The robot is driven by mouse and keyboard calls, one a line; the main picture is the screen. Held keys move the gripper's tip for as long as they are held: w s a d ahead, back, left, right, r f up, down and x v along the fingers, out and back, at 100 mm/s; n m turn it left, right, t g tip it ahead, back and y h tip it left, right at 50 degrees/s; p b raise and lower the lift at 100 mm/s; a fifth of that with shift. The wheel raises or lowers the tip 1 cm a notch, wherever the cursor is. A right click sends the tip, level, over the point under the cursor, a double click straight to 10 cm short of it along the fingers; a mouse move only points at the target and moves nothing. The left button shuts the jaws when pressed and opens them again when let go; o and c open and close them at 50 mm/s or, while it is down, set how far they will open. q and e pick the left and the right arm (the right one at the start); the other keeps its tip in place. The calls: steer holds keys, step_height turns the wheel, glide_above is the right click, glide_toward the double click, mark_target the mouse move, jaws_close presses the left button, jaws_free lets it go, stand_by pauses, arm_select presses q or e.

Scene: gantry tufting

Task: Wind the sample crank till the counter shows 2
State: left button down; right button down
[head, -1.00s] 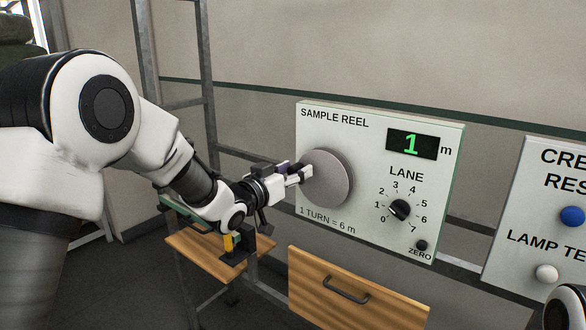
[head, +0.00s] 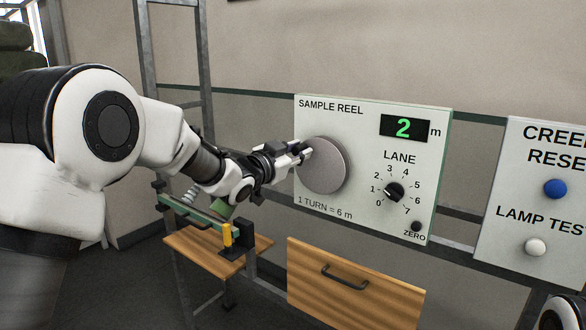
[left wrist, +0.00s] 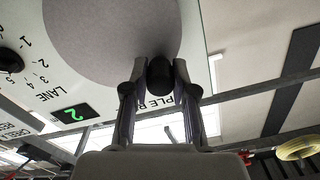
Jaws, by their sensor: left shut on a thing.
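The sample reel panel (head: 365,225) is upright on the frame, with a round grey crank disc (head: 325,168) on its left. The counter (head: 404,128) reads a green 2, followed by "m". My left gripper (head: 303,153) is at the upper left rim of the disc. In the left wrist view its fingers (left wrist: 160,80) are shut on the dark crank knob (left wrist: 160,76), which stands out near the disc's edge. The wrist view also shows the counter (left wrist: 71,115) at 2. My right gripper does not show.
A lane dial (head: 394,191) and a black zero button (head: 416,226) are on the same panel. A second panel with a blue button (head: 555,188) and a white button (head: 535,246) stands at right. A wooden drawer (head: 350,285) is below.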

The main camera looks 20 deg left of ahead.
arm_select(q)
steer(key=c, duration=1)
jaws_free()
steer(key=shift+o, duration=0.4)
steer(key=shift+w+f, duration=0.1)
steer(key=shift+w, duration=0.2)
steer(key=shift+s, duration=0.15)
steer(key=v, duration=1.1)
steer(key=shift+s+a, duration=0.15)
steer(key=shift+s, duration=0.2)
steer(key=shift+f, duration=0.1)
